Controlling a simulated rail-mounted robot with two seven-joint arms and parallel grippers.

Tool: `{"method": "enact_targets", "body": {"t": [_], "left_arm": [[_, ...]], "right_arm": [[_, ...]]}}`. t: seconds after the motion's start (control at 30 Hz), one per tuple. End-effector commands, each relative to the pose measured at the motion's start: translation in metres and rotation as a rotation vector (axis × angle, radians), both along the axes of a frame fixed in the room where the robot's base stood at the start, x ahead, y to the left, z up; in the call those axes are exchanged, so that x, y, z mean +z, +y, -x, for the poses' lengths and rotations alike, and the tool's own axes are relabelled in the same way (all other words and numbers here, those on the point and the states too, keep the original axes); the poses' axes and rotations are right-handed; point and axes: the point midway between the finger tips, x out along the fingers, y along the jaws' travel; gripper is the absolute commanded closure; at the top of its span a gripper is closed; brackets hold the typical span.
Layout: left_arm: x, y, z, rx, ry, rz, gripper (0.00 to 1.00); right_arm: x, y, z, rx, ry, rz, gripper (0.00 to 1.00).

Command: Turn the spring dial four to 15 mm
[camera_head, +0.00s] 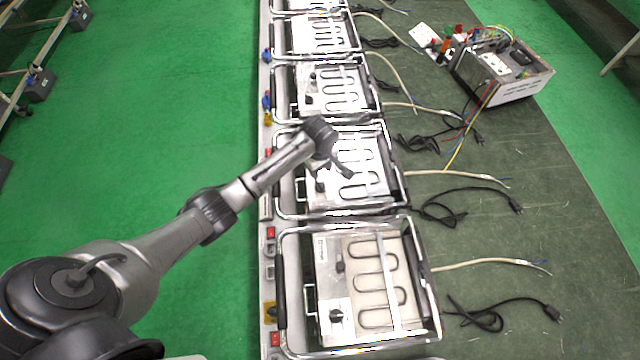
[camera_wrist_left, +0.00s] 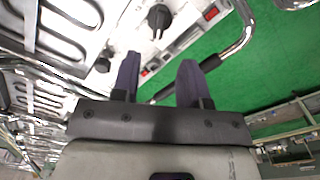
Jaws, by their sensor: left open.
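Several heating element units stand in a row, each with black dials on a metal plate. My left gripper (camera_head: 333,168) is over the second unit from the front (camera_head: 368,180), jaws open and empty. In the left wrist view, the two dark fingers of my left gripper (camera_wrist_left: 160,68) point at a black dial (camera_wrist_left: 158,18), which lies just beyond the fingertips and apart from them. A second black dial (camera_wrist_left: 103,64) is left of the fingers. I cannot tell which is spring dial four, and its scale is unreadable. My right gripper is not in view.
The front unit (camera_head: 318,262) has a chrome handle frame (camera_head: 437,325) around it, and similar frames surround the others. Black cables (camera_head: 480,318) lie on the bench to the right. An open electrical box (camera_head: 510,90) with wires stands at the back right.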

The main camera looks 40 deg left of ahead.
Motion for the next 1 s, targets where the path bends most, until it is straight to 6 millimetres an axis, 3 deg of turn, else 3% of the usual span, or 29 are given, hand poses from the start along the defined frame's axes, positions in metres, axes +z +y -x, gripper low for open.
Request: {"method": "enact_targets", "body": {"t": [0.2, 0.5, 1.0], "left_arm": [[-0.043, 0.0, 0.001, -0.001, 0.003, -0.001, 0.6], [-0.083, 0.0, 0.0, -0.002, 0.0, 0.0, 0.6], [-0.096, 0.0, 0.0, -0.003, -0.001, -0.001, 0.6]], "right_arm": [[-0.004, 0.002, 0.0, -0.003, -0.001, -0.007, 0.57], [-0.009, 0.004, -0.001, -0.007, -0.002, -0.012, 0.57], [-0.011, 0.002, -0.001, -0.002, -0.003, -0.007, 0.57]]}}
